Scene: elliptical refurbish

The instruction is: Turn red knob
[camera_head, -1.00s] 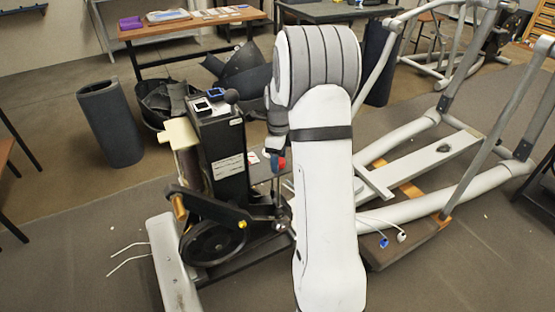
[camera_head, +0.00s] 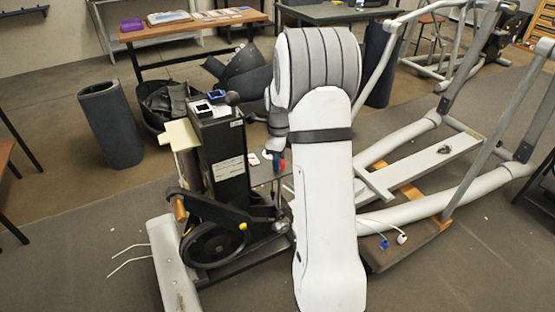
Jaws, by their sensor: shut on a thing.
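The black upright housing (camera_head: 228,165) of the elliptical machine stands to the left, with a round flywheel (camera_head: 212,245) below.
The elliptical's grey rails (camera_head: 450,200) run to the right. A wooden board (camera_head: 405,240) with loose cable ends lies under them. A dark cylinder (camera_head: 110,125) and a black bin (camera_head: 165,105) stand at the left. A wooden workbench (camera_head: 190,28) is behind. Floor at the lower left is mostly clear.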

